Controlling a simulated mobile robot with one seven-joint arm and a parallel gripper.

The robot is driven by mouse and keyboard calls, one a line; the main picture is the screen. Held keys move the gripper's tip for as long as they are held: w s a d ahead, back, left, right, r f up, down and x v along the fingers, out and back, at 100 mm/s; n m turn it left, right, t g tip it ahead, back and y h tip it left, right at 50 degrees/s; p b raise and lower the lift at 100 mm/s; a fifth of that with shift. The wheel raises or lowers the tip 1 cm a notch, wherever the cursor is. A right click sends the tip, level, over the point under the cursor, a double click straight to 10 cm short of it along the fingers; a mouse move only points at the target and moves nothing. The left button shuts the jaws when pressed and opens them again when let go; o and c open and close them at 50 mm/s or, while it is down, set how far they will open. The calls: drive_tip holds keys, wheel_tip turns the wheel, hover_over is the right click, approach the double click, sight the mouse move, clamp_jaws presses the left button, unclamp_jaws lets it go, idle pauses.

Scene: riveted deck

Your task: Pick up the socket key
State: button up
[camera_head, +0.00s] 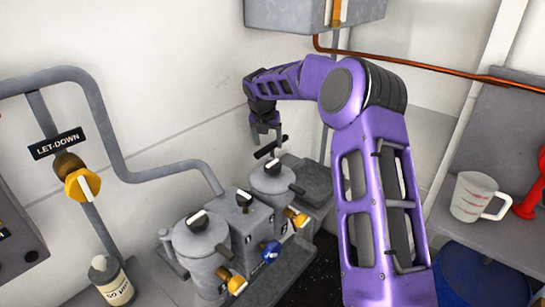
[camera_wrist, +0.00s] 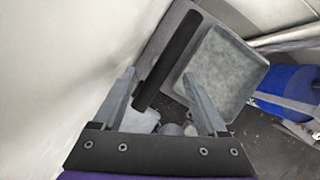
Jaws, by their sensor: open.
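A black bar, which looks like the socket key (camera_head: 271,147), shows just below my gripper in the head view, above the grey canister group. In the wrist view the socket key (camera_wrist: 168,64) is a dark round bar running diagonally from upper right down to between my fingers. My gripper (camera_head: 266,133) points downward; in the wrist view my gripper (camera_wrist: 160,77) has its two grey fingers apart, with the bar's lower part between them. I cannot tell whether a finger touches it. The bar's lower end and what holds it up are unclear.
Grey canisters (camera_head: 200,250) with valves and orange and blue knobs stand below. A grey tray (camera_wrist: 228,72) lies beside the key. Wall pipes and a LET-DOWN sign (camera_head: 57,143) are left. A measuring jug (camera_head: 478,197) sits on the right shelf, above a blue drum (camera_head: 480,278).

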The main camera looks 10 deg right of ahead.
sight(272, 155)
drive_tip(key=x, duration=0.9)
drive_tip(key=shift+w+d, duration=0.1)
drive_tip(key=shift+d, duration=0.05)
drive_tip(key=shift+c, duration=0.3)
clamp_jaws()
drive_tip(key=shift+r, duration=0.1)
